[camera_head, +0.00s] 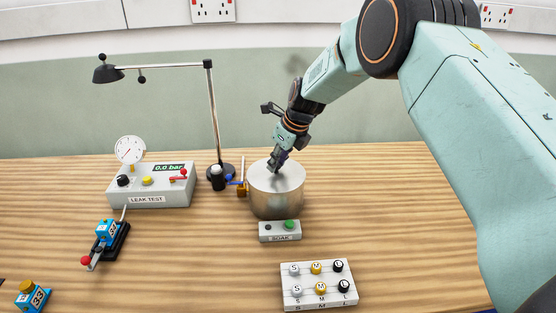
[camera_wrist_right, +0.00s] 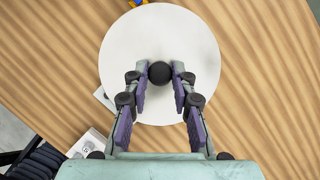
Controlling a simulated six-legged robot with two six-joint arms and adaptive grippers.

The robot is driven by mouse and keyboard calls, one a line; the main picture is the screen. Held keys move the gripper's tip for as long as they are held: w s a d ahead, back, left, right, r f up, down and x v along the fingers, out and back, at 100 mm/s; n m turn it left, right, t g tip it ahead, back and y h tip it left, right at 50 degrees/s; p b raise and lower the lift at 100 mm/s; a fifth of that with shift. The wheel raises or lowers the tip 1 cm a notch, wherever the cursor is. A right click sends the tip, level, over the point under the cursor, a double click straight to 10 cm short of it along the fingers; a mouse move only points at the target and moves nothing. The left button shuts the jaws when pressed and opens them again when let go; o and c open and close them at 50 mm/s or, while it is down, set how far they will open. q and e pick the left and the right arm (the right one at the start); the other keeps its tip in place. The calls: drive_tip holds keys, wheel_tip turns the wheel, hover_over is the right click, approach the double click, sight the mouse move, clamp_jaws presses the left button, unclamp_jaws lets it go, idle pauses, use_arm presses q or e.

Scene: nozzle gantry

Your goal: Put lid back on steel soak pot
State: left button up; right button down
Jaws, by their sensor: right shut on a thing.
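The steel soak pot (camera_head: 275,204) stands on the wooden bench in the middle of the head view, behind the small SOAK box. The pale round lid (camera_head: 290,176) lies level over the pot's mouth and covers it; I cannot tell whether a thin gap is left beneath it. In the right wrist view the lid (camera_wrist_right: 195,40) is a white disc with a black knob (camera_wrist_right: 159,72) at its centre. My right gripper (camera_head: 278,164) reaches down from above. Its fingers (camera_wrist_right: 160,76) are shut on the knob. My left gripper is not in view.
The SOAK box (camera_head: 280,232) sits just in front of the pot. A lamp (camera_head: 212,115) and a small blue-and-orange part (camera_head: 240,187) stand close on its left. The leak tester (camera_head: 152,190) is farther left, a nozzle rack (camera_head: 318,285) in front. Bench right of the pot is clear.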

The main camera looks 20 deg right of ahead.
drive_tip(key=shift+r+p, duration=0.1)
drive_tip(key=shift+p, duration=0.8)
idle(0.8)
drive_tip(key=shift+f+p, duration=0.2)
drive_tip(key=shift+p, duration=0.2)
idle(1.0)
drive_tip(key=shift+p, duration=0.5)
idle(0.6)
drive_tip(key=c, duration=1)
unclamp_jaws()
drive_tip(key=shift+c, duration=0.2)
drive_tip(key=shift+o, duration=0.4)
drive_tip(key=o, duration=0.4)
